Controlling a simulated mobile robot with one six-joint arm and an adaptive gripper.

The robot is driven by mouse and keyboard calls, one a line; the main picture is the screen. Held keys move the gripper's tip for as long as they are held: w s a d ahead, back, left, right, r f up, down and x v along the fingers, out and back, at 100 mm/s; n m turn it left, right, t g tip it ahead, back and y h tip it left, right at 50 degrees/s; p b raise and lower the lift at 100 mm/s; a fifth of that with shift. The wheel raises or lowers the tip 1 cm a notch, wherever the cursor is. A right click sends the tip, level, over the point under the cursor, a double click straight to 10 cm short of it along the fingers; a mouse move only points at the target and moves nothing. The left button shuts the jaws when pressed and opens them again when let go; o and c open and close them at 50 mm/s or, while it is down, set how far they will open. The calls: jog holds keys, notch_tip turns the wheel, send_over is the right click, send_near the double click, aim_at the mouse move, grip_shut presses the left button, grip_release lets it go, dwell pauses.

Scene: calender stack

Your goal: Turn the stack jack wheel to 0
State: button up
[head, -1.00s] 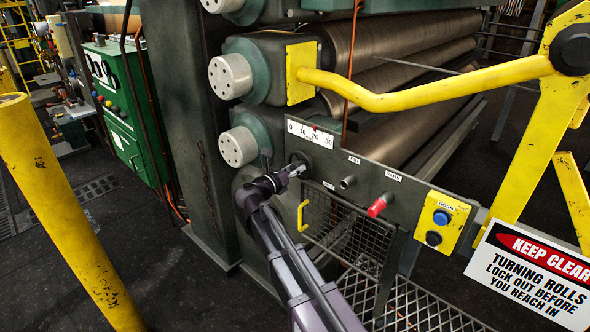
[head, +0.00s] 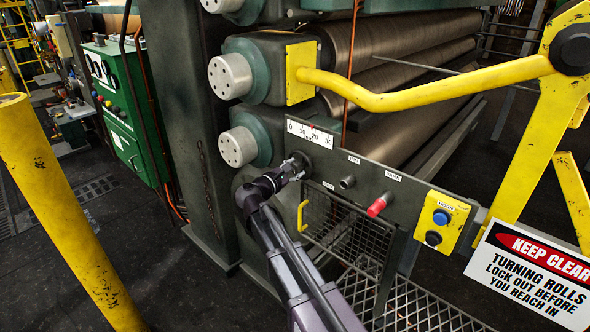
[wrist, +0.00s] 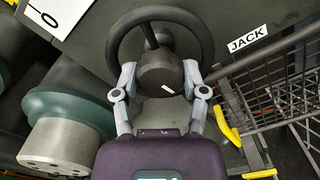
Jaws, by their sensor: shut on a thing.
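The jack wheel (wrist: 205,42) is a black handwheel with a thick hub, a spoke and a small white mark on the hub. It fills the upper middle of the wrist view, beside a JACK label (wrist: 248,39). My gripper (wrist: 160,80) is shut on the wheel's hub, one finger on each side. In the head view my gripper (head: 294,166) covers most of the wheel at the panel. Above it is a white scale plate (head: 310,133) marked 0, 10, 20 and 30. A small red pointer stands at its upper edge, between 10 and 20 as far as I can tell.
A yellow-handled mesh guard (head: 345,225) hangs just below and right of the wheel. A red knob (head: 379,205) and a yellow button box (head: 441,222) are farther right. A yellow post (head: 55,210) stands at left, and a yellow rail (head: 430,95) crosses above the panel.

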jog(key=m, duration=2.2)
jog(key=shift+m, duration=0.4)
jog(key=m, duration=1)
jog(key=shift+m, duration=0.4)
jog(key=m, duration=0.5)
jog(key=shift+m, duration=0.3)
jog(key=m, duration=0.5)
jog(key=shift+m, duration=0.3)
